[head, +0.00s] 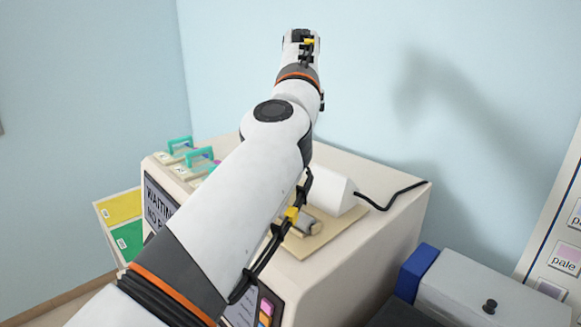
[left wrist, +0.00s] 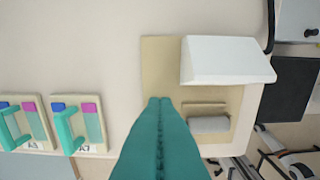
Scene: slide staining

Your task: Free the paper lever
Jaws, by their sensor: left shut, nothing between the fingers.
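The tan board (head: 318,239) lies on top of the cream cabinet, with a white wedge-shaped housing (head: 331,190) on it. A grey rounded bar (head: 309,225), which may be the paper lever, lies in front of the housing. In the left wrist view, the bar (left wrist: 209,125) lies beside a thin tan strip, below the white housing (left wrist: 226,60). My left gripper (left wrist: 159,101) has its teal fingers shut together with nothing between them. It is over the board, left of the bar and apart from it in the picture. My left arm hides part of the board in the head view. My right gripper is not in view.
Slide holders with teal handles (head: 200,158) stand at the cabinet's left; two show in the left wrist view (left wrist: 75,125). A black cable (head: 385,201) runs from the housing across the cabinet top (head: 391,190). A grey box with a black knob (head: 490,305) stands at lower right.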

